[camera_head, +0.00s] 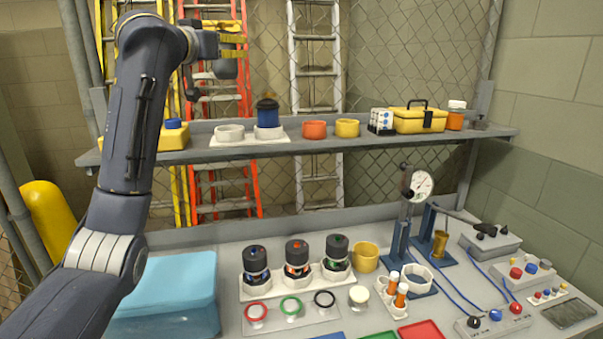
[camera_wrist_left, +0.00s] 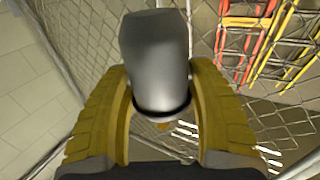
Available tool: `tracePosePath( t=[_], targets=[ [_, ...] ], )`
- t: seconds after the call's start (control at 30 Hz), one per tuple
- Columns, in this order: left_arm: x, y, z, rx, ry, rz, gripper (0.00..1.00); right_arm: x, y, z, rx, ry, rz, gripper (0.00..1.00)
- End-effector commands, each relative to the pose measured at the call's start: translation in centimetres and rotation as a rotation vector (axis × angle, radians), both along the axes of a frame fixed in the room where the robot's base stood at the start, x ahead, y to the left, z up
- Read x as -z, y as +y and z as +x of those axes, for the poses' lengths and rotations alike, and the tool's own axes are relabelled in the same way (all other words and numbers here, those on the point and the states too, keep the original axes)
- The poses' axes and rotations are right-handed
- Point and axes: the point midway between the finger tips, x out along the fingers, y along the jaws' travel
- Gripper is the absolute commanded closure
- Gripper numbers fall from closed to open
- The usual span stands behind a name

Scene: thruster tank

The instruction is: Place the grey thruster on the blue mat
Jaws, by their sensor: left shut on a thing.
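My left gripper (camera_head: 232,46) is raised above the shelf at the upper left of the head view. In the left wrist view its yellow fingers (camera_wrist_left: 160,115) are shut around the grey thruster (camera_wrist_left: 157,55), a smooth grey cylinder with a dark ring and a small orange tip. In the head view the grey thruster (camera_head: 228,68) shows only as a small dark grey shape by the fingers. The blue mat (camera_head: 325,336) is a thin blue strip at the bottom edge of the head view, mostly cut off. My right gripper is not in view.
The shelf (camera_head: 330,141) holds an empty white ring (camera_head: 229,133), a blue-topped thruster (camera_head: 267,112), coloured cups and a yellow toolbox (camera_head: 419,117). The bench below has dark-capped units (camera_head: 297,255), a gauge stand (camera_head: 420,186), a green mat (camera_head: 380,336), a red mat (camera_head: 421,331) and a blue box (camera_head: 165,290).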

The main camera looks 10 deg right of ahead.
Motion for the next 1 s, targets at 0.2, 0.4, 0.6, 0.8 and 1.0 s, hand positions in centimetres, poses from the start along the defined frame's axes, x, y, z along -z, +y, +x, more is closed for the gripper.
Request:
tracePosePath(
  t=[0.2, 0.4, 0.6, 0.8, 1.0],
  targets=[
    [6.0, 0.8, -3.3, -0.052, 0.001, -0.002, 0.84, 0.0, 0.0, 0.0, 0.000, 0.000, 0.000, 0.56],
    [11.8, 2.1, -6.2, -0.098, 0.002, -0.001, 0.84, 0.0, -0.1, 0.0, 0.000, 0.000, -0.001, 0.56],
    [17.4, 3.4, -9.0, -0.135, 0.002, -0.001, 0.84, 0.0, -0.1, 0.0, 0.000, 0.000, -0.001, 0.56],
    [22.9, 4.6, -12.0, -0.163, 0.003, -0.001, 0.84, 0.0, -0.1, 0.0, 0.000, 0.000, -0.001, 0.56],
    [28.1, 5.7, -15.0, -0.187, 0.004, 0.000, 0.84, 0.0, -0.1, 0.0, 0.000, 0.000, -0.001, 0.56]
  ],
)
